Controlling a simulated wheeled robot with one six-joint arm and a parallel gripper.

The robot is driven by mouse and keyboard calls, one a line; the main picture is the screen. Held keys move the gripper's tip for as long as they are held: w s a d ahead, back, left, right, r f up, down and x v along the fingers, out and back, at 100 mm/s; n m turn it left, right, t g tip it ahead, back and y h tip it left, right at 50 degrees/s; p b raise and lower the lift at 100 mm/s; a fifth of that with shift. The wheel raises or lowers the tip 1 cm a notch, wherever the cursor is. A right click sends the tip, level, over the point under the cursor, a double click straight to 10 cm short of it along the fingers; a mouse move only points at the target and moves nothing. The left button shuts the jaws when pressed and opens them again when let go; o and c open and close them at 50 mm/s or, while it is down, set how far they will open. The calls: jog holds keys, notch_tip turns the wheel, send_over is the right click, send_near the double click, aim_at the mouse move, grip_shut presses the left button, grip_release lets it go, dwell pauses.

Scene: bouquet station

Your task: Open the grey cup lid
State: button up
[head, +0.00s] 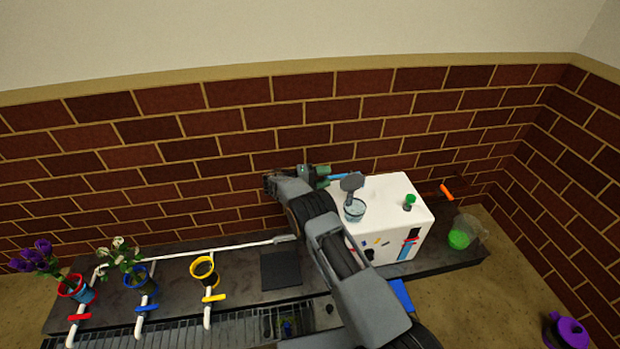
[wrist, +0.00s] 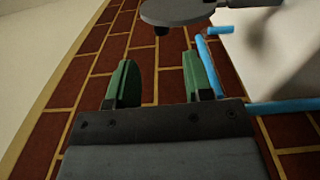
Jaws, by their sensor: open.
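The grey cup lid (head: 352,182) shows above a clear, bluish cup (head: 354,211) on top of the white box. The lid looks raised and tilted up from the cup's rim, with a grey piece below it. In the wrist view the grey lid (wrist: 180,11) is a flat disc at the top edge, beyond my fingertips. My gripper (wrist: 162,80) has its two green fingers apart with nothing between them. In the head view my gripper (head: 319,174) is just left of the lid, above the box's left edge. I cannot tell whether it touches the lid.
The white box (head: 390,192) carries a small green-topped item (head: 409,201). A blue tube (head: 342,177) runs close to my gripper. The brick wall (head: 180,140) is close behind. A yellow pot (head: 204,270) and flower pots stand left; a clear jug (head: 468,234) stands right.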

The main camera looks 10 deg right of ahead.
jog(key=shift+a, duration=2.9)
jog(key=s+d+r+y+p, duration=0.25)
jog(key=r+p, duration=0.25)
jog(key=r, duration=0.5)
jog(key=s+d+r+n+y+p, duration=0.1)
jog(key=s+d+r+y+p, duration=0.2)
jog(key=r, duration=0.6)
jog(key=s+d+r+y+p, duration=0.1)
jog(key=s+r+y+p, duration=0.15)
jog(key=r+p, duration=0.55)
jog(key=s+a+r+t+y+p, duration=0.1)
jog(key=s+r+y+p, duration=0.4)
jog(key=s+r, duration=0.5)
jog(key=s+a+r+m+t+y+p, duration=0.1)
jog(key=s+r+y+p, duration=0.4)
jog(key=s+r+p, duration=0.5)
jog(key=s+a+r+t, duration=0.1)
jog(key=s, duration=0.5)
jog(key=shift+s+t, duration=0.2)
jog(key=shift+t, duration=0.1)
jog(key=shift+c, duration=0.4)
jog(key=shift+s+m, duration=0.15)
jog(key=shift+m, duration=0.15)
